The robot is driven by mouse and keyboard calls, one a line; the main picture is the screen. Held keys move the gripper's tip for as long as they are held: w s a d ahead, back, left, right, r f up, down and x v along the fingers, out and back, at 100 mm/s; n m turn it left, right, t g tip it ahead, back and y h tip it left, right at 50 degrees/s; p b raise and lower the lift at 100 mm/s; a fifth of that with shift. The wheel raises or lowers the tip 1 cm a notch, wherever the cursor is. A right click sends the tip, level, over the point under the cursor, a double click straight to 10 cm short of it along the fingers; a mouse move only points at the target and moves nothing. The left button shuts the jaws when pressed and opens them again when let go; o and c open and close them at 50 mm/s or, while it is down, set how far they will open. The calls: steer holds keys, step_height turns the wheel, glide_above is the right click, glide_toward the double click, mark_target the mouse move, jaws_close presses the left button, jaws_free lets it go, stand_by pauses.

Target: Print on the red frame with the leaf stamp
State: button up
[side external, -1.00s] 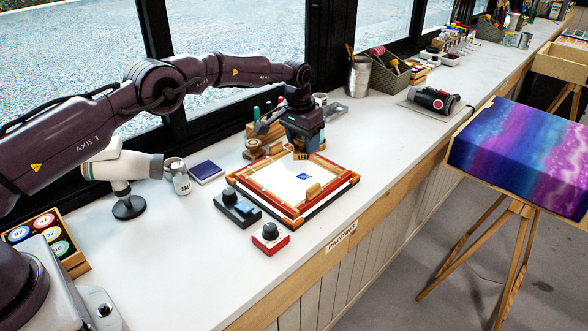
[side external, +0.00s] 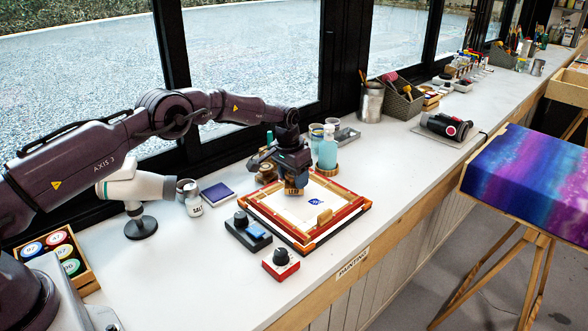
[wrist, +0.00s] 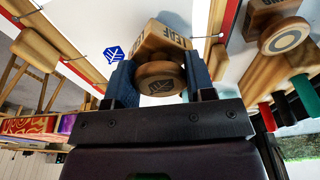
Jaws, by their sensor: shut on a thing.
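My gripper (side external: 294,178) is shut on the wooden leaf stamp (side external: 297,190). In the wrist view, the stamp (wrist: 160,45) has a round knob between the blue fingers (wrist: 158,82) and the word LEAF on its body. It is upright over the rear left part of the white silk (side external: 298,206); I cannot tell whether it touches. The red frame (side external: 350,220) surrounds the silk on the counter. A blue hexagonal print (side external: 315,202) lies on the silk to the right of the stamp, and also shows in the wrist view (wrist: 139,48).
A black box with a blue top (side external: 248,231) and a red box with a knob (side external: 281,264) stand before the frame. A dark-blue pad (side external: 220,192) and salt jar (side external: 193,199) are left. Another stamp (wrist: 282,36) shows in the wrist view.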

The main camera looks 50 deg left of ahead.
steer(key=shift+f, duration=0.3)
steer(key=shift+s+f, duration=0.1)
steer(key=shift+f, duration=0.7)
stand_by(1.3)
steer(key=shift+r, duration=3.75)
steer(key=shift+a, duration=0.1)
